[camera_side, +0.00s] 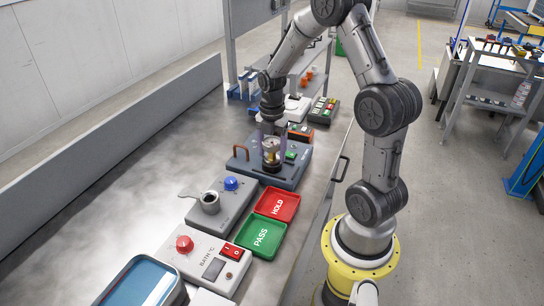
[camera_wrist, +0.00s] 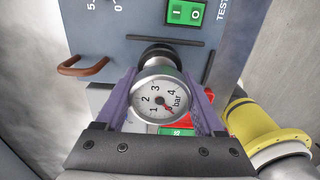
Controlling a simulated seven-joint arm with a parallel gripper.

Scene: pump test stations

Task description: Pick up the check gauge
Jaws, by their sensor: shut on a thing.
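The check gauge (camera_wrist: 158,100) is a round silver dial with a white face marked in bar and a red needle. My gripper (camera_wrist: 160,88) is shut on it, with one purple finger on each side. In the side view the gauge (camera_side: 271,148) shows as a small brassy and pale cylinder between my fingers, over the blue-grey test station (camera_side: 288,181). A black round fitting (camera_wrist: 159,53) shows directly behind the gauge. I cannot tell whether the gauge touches it.
The station has a brown handle (camera_side: 238,151) and a green switch (camera_wrist: 186,12). A red HOLD tray (camera_side: 277,205) and a green PASS tray (camera_side: 260,235) lie in front. A grey unit with a blue knob (camera_side: 231,183) and a bath unit (camera_side: 203,262) stand nearer.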

